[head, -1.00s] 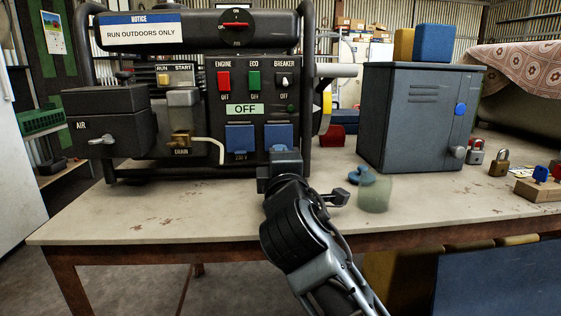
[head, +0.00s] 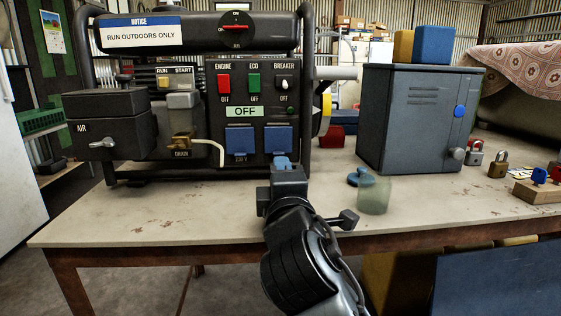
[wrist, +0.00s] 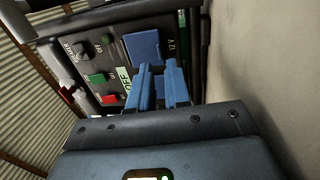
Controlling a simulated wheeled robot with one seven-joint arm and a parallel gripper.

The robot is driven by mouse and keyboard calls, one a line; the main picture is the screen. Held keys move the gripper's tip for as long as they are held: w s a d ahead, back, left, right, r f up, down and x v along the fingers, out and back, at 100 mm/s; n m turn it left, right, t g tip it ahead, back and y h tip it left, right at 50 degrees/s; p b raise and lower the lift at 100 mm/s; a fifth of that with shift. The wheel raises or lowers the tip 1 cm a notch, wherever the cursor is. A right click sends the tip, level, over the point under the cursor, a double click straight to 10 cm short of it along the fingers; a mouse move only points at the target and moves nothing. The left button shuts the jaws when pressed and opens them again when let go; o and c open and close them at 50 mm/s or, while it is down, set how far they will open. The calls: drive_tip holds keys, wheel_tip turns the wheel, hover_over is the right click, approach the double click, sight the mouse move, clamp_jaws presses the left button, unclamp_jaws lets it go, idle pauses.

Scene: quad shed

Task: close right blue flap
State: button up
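The right blue flap (head: 279,139) is on the lower right of the generator's front panel (head: 245,90). It looks about flat against the panel, but I cannot tell if it is fully closed. It also shows in the wrist view (wrist: 143,47), beside a "12 V" label. The left blue flap (head: 240,139) is beside it, with a label below. My gripper (head: 281,161) is below and in front of the right flap. In the wrist view its two blue fingers (wrist: 160,68) stand slightly apart with nothing between them. Their tips overlap the flap's lower edge in that picture; contact cannot be told.
A grey metal cabinet (head: 420,118) stands on the workbench (head: 160,222) to the right. A blue round-topped object (head: 358,178) and a translucent greenish cylinder (head: 374,196) are between it and my arm. The front left bench top is clear.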

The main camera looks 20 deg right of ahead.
drive_tip(key=shift+v, duration=1.5)
drive_tip(key=shift+s, duration=0.1)
